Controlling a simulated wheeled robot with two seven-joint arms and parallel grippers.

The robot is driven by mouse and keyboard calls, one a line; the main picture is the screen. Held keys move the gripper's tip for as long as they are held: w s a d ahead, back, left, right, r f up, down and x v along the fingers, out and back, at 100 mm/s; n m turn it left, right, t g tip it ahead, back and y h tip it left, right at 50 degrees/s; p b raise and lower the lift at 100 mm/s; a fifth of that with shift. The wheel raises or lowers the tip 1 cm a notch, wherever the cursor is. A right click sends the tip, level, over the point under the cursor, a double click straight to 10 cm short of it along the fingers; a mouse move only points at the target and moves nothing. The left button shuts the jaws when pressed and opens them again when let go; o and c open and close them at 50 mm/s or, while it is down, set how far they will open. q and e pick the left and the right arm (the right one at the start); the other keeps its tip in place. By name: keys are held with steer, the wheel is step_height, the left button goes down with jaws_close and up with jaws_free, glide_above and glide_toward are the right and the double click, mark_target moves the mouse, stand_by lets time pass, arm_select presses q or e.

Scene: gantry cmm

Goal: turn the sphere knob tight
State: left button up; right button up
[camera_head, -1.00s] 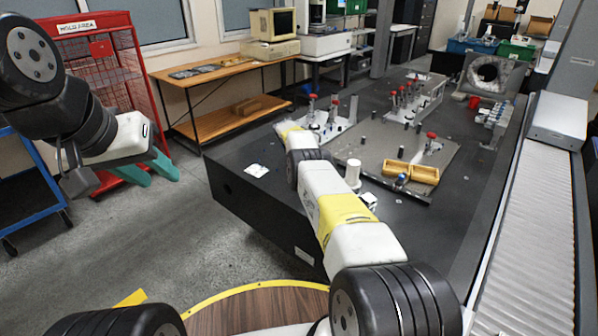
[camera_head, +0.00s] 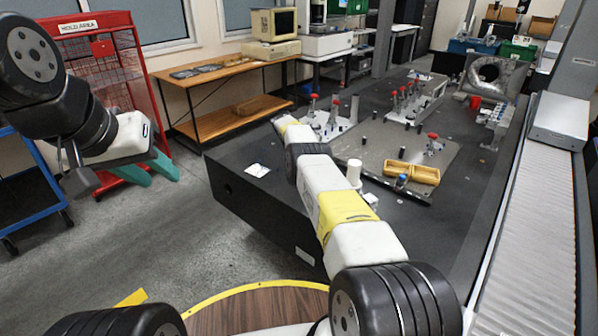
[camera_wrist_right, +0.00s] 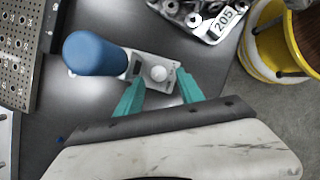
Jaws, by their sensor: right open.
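In the right wrist view a small mount (camera_wrist_right: 140,68) carries a pale round knob (camera_wrist_right: 158,74) and a big blue rounded post (camera_wrist_right: 95,53). My right gripper (camera_wrist_right: 160,88) is open, its teal fingers spread with the knob near and between their tips. I cannot tell whether they touch it. Nothing is held. In the head view my right arm hides this gripper, and I cannot make out the knob there. My left gripper (camera_head: 149,172) hangs open and empty over the floor at the left, far from the dark table (camera_head: 240,196).
A holed plate (camera_wrist_right: 17,40) lies left of the mount, and a tray labelled 205 (camera_wrist_right: 212,20) with washers lies above. In the head view a yellow tray (camera_head: 411,173) and red-topped clamps (camera_head: 433,137) stand on the table. A roller conveyor (camera_head: 535,220) runs along the right.

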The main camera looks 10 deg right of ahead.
steer(key=s+v, duration=0.1)
steer(key=v, duration=0.5)
steer(key=shift+w, duration=0.5)
steer(key=shift+a, duration=0.1)
steer(key=shift+r, duration=0.1)
